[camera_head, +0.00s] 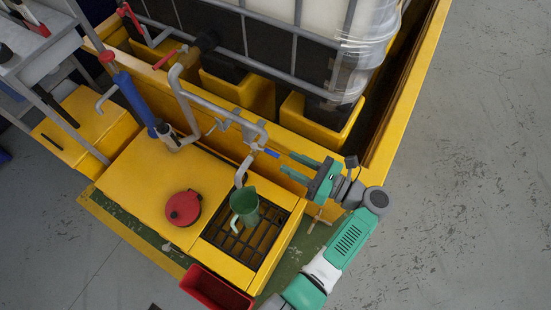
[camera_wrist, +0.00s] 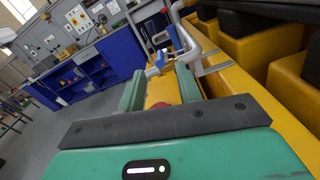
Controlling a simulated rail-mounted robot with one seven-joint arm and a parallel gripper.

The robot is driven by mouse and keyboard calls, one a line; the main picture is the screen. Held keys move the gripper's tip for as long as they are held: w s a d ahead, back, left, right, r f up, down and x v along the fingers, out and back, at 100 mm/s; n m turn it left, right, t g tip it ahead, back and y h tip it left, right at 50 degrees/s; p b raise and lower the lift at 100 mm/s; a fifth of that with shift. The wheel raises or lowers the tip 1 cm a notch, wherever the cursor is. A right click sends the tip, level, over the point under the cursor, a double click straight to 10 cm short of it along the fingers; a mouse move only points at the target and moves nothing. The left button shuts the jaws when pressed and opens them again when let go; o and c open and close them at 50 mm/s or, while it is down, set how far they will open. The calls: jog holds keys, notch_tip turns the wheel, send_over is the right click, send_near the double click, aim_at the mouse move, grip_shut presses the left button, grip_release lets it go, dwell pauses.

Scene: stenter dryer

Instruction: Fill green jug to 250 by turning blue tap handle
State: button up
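The green jug (camera_head: 245,208) stands on the dark grate of the yellow stand, below the outlet of a grey pipe. I cannot read its level or scale. The blue tap handle (camera_head: 271,153) sticks out to the right of the pipe above the jug. My gripper (camera_head: 288,164) is open and empty, its two green fingers pointing left toward the handle, with a small gap between them and it. In the wrist view, the blue handle (camera_wrist: 153,71) shows ahead, between the open fingertips. The jug cannot be made out there.
A red bin (camera_head: 215,288) is at the front. A large caged tank (camera_head: 270,35) stands behind, over the yellow bund wall. Grey floor is free on the right.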

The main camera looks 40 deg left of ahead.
aim_at(266, 150)
jog(key=shift+p+x, duration=1.4)
jog(key=shift+x, duration=2.55)
jog(key=shift+c, duration=0.4)
grip_shut()
jog(key=shift+r, duration=0.1)
